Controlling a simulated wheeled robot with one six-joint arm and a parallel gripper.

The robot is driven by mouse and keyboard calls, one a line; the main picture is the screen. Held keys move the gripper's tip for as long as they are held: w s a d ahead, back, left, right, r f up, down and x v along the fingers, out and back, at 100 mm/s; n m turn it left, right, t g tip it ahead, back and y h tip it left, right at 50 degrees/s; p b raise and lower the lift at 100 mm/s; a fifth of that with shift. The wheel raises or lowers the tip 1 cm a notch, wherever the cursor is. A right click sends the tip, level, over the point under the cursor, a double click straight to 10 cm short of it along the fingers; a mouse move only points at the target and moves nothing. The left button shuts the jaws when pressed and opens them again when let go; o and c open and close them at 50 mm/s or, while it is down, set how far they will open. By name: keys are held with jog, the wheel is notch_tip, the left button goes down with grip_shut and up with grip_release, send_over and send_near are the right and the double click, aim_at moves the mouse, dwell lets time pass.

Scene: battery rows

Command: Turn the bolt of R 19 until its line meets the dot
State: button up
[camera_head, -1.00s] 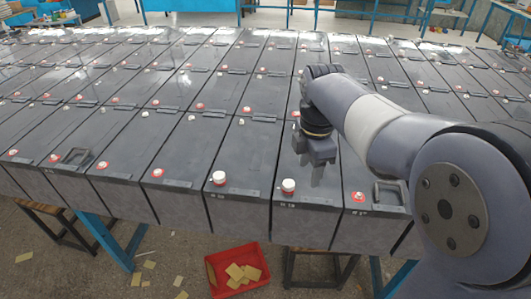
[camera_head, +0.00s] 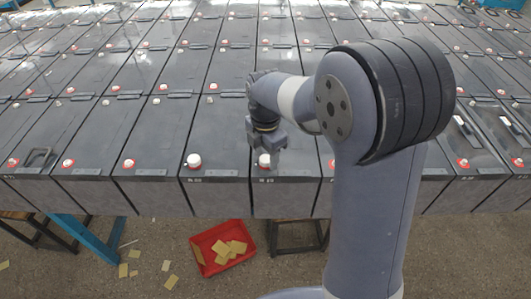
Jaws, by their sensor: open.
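My gripper (camera_head: 267,149) points down at the front row of batteries, its fingers open. The line and dot are too small to make out.
Grey batteries (camera_head: 150,110) stand in close rows, with small red and white terminals on top. Low red caps (camera_head: 128,163) line the front row to the left. A red bin (camera_head: 222,250) with yellowish cards stands on the floor, with more cards scattered around.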

jog(key=shift+f, duration=0.2)
jog(key=shift+c, duration=0.2)
jog(key=c, duration=0.9)
jog(key=shift+c, duration=0.2)
